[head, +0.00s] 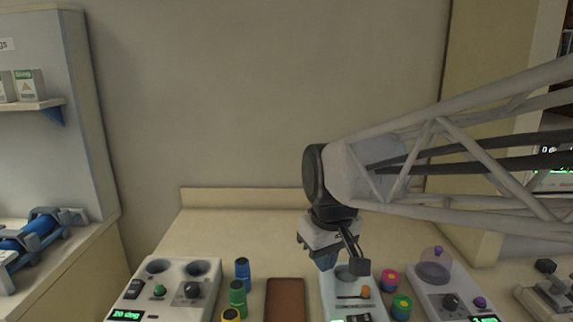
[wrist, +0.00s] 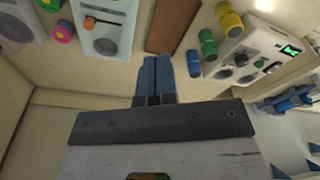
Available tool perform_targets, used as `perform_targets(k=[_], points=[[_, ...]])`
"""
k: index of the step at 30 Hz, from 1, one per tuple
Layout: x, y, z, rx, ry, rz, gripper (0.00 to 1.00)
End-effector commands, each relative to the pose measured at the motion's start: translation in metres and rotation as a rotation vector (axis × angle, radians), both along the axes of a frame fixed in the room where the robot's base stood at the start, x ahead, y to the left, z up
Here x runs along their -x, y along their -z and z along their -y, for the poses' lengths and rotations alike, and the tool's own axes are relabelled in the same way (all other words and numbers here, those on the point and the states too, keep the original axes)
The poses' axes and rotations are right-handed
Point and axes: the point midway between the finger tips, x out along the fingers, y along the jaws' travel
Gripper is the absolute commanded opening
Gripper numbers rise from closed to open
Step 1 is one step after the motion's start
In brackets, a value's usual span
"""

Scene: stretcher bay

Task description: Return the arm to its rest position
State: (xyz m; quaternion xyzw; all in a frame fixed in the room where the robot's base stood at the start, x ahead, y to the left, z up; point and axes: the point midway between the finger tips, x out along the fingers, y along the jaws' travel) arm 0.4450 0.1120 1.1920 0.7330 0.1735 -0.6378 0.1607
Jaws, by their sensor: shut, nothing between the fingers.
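My gripper (head: 326,260) hangs at the end of my arm, which reaches in from the right in the head view. It points down above the back part of a white device (head: 340,293) with an orange knob and hides some of it. In the wrist view my gripper's two blue fingers (wrist: 153,78) lie together, with nothing between them. They appear above the bench, close to a brown pad (wrist: 172,25) and the white device (wrist: 105,27). I cannot tell the exact height of the fingertips.
A white device with a green display (head: 170,288) stands front left, beside blue (head: 242,272) and green (head: 237,298) cylinders. Pink (head: 390,279) and green-yellow (head: 401,306) round pieces and another device (head: 440,290) stand right. The bench behind is clear up to the wall.

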Motion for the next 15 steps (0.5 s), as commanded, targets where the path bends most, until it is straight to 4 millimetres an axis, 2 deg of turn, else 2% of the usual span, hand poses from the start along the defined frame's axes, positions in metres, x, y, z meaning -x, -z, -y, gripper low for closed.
perform_targets(k=[1, 6, 15], points=[[0.01, 0.002, 0.013, -0.002, 0.038, 0.008, 0.0], [0.043, 0.013, 0.049, -0.01, 0.17, 0.032, 0.0], [0.101, 0.038, 0.098, -0.024, 0.389, 0.073, 0.0]])
